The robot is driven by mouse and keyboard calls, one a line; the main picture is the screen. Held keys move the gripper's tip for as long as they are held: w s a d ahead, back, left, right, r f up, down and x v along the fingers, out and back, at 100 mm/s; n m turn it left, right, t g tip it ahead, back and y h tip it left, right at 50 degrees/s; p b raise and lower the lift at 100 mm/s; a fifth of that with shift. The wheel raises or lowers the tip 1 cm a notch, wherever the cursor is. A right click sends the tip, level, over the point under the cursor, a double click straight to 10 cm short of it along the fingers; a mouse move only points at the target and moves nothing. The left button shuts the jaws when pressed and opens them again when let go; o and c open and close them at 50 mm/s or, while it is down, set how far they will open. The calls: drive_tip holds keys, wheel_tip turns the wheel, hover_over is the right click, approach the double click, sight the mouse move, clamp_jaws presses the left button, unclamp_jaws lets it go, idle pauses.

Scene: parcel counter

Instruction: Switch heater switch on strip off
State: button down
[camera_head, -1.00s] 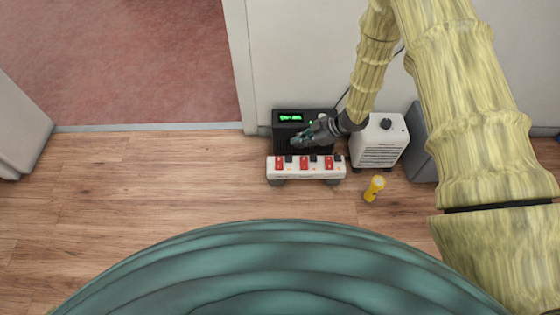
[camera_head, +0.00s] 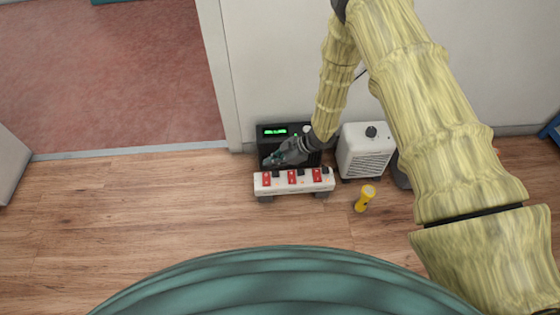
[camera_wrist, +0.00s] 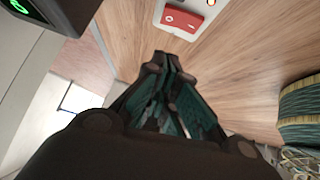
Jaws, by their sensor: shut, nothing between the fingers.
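The white power strip (camera_head: 284,188) stands raised on dark supports in the head view, with a left red switch (camera_head: 266,179), a middle red switch (camera_head: 292,177) and a right red switch (camera_head: 317,175). Dark plugs sit beside the switches. I cannot read which switch is the heater's. My gripper (camera_head: 268,160) is shut and empty, just behind the strip's left end; contact cannot be told. In the wrist view, my shut fingertips (camera_wrist: 165,62) point toward the strip's end, apart in the picture from one red switch (camera_wrist: 183,18) with a small light beside it.
A black device with a green display (camera_head: 275,131) stands behind the strip. A white heater-like box with a knob (camera_head: 365,150) is to the right. Wooden floor (camera_head: 130,205) is clear to the left.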

drive_tip(key=b, duration=0.2)
hover_over(267, 176)
drive_tip(key=f, duration=0.4)
drive_tip(key=shift+s+f, duration=0.2)
drive_tip(key=shift+f, duration=0.2)
drive_tip(key=shift+w+f+b, duration=0.15)
drive_tip(key=shift+f+b, duration=0.4)
drive_tip(key=shift+f, duration=0.2)
